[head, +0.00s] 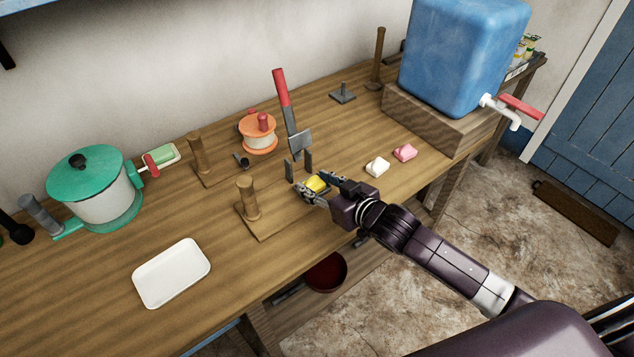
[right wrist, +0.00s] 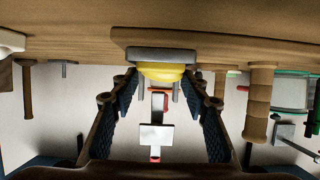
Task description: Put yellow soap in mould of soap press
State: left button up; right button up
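The yellow soap (head: 317,184) is at the front of the soap press, by the grey uprights. The press has a raised red-handled lever (head: 283,88) with a grey block on it. In the right wrist view, which is upside down, the yellow soap (right wrist: 165,72) rests in or on the grey mould (right wrist: 162,54); how deep it sits is hidden. My right gripper (head: 321,190) is open around the soap's near side. My left gripper is out of view.
White soap (head: 377,167) and pink soap (head: 404,152) lie right of the gripper. A wooden post (head: 249,198) stands close left of the press. A white tray (head: 171,273), green-lidded pot (head: 97,190) and orange-topped container (head: 258,132) are further left. A blue tank (head: 460,55) is back right.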

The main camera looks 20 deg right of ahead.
jog(key=o, duration=0.4)
jog(key=shift+s+r, duration=0.1)
jog(key=shift+r, duration=0.1)
jog(key=v, duration=1.1)
jog(key=shift+s+d+r, duration=0.15)
jog(key=shift+s+d, duration=0.05)
jog(key=shift+s, duration=0.15)
